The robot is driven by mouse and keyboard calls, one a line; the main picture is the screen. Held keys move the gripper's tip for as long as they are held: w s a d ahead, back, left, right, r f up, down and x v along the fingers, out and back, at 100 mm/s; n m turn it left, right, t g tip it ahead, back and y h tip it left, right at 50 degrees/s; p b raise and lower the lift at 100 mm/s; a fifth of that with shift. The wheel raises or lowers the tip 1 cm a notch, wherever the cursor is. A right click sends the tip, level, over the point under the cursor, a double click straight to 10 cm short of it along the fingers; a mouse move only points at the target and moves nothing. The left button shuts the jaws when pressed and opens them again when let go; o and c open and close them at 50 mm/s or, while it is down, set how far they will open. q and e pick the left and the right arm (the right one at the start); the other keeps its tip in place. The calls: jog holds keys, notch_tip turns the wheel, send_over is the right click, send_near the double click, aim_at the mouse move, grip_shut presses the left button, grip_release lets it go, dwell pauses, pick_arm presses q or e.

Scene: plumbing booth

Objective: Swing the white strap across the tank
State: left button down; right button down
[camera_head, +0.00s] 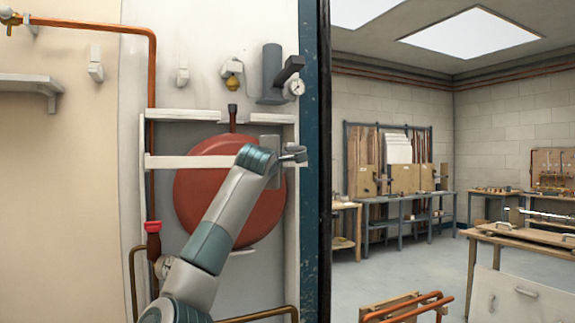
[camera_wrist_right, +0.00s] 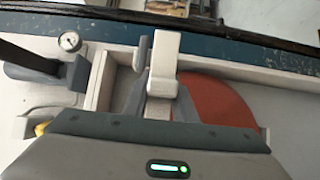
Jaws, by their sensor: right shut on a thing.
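The round red tank (camera_head: 205,200) sits in a white frame on the booth wall. The white strap (camera_head: 195,161) runs level across its upper front from the left post. Its right part is hidden behind my right arm in the head view. My right gripper (camera_head: 292,155) is at the frame's right side. In the right wrist view its jaws (camera_wrist_right: 168,103) are shut on the pale end of the strap (camera_wrist_right: 165,50), with the red tank (camera_wrist_right: 218,102) beside it. My left gripper is in neither view.
A pressure gauge (camera_head: 297,87) and grey cylinder (camera_head: 272,72) are above the frame. A copper pipe (camera_head: 152,95) with a red-capped valve (camera_head: 153,227) runs down the left. The blue booth edge (camera_head: 313,200) stands close right of the gripper. Workbenches stand beyond.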

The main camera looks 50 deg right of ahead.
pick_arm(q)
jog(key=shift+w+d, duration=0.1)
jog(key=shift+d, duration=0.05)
pick_arm(e)
jog(key=shift+w+d+f+n+t+y, duration=0.1)
jog(key=shift+w+d+n+t+y, duration=0.2)
jog(key=shift+w, duration=0.35)
jog(key=shift+w+d+r+n+t+y, duration=0.1)
jog(key=shift+w+n+t, duration=0.2)
jog(key=shift+w, duration=0.35)
jog(key=shift+w+d+f+n+t+y, duration=0.1)
jog(key=shift+w+d+n+t+y, duration=0.1)
jog(key=shift+w+t, duration=0.35)
jog(key=shift+w, duration=0.1)
jog(key=c, duration=1.7)
grip_release()
jog(key=shift+c, duration=0.2)
jog(key=o, duration=0.3)
jog(key=shift+w+a, duration=0.35)
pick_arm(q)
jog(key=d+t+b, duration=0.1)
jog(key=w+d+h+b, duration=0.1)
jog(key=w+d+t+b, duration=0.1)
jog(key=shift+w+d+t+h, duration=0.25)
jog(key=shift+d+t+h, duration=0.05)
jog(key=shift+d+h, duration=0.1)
pick_arm(e)
jog(key=v, duration=1.7)
jog(key=shift+a, duration=0.25)
